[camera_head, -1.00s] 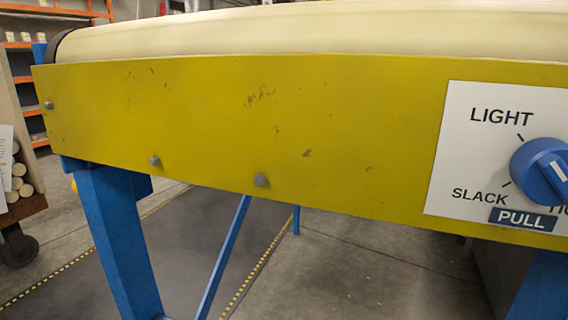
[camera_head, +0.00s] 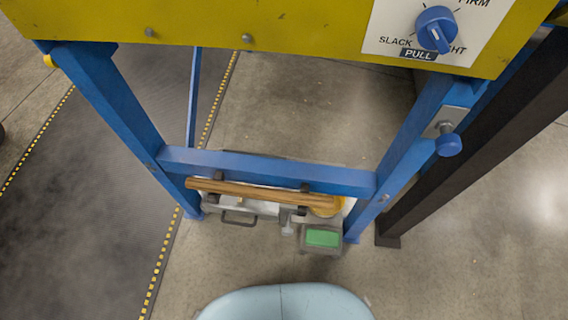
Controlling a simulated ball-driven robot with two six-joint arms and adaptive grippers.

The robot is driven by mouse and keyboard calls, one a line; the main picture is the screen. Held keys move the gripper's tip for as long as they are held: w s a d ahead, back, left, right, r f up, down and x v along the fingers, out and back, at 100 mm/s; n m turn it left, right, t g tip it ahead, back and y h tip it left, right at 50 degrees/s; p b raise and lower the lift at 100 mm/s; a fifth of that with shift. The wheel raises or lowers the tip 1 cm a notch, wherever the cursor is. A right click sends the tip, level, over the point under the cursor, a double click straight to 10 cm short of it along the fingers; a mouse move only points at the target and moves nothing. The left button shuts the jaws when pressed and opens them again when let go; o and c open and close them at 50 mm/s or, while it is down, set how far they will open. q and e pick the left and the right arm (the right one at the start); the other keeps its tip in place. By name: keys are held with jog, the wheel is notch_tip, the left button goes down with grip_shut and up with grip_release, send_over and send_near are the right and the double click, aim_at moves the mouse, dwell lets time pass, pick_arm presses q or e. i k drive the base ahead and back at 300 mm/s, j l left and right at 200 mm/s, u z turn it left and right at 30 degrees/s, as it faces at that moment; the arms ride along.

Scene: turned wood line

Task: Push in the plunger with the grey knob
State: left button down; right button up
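I cannot make out a plunger with a grey knob for sure. A plunger with a blue knob (camera_head: 449,145) sticks out from a grey plate (camera_head: 445,121) on the right blue leg. Small grey metal parts (camera_head: 288,225) show low down beside a green-topped box (camera_head: 321,237), too small to tell what they are. Neither of my grippers is in view.
A yellow beam (camera_head: 200,22) crosses the top, with a white panel (camera_head: 385,22) and blue dial (camera_head: 436,30). A blue crossbar (camera_head: 265,170) joins the legs above a wooden rod (camera_head: 255,193). A dark post (camera_head: 480,130) stands right. The concrete floor at lower right is clear.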

aim_at(286, 231)
jog(key=k+j+z, duration=0.2)
jog(key=j+z, duration=0.25)
jog(key=k+l, duration=0.1)
jog(key=k, duration=0.15)
jog(key=j+z, duration=0.2)
jog(key=j, duration=0.5)
jog(key=j+z, duration=0.15)
jog(key=j, duration=0.55)
jog(key=j+z, duration=0.2)
jog(key=j, duration=0.45)
jog(key=k+j+z, duration=0.2)
jog(key=j, duration=0.45)
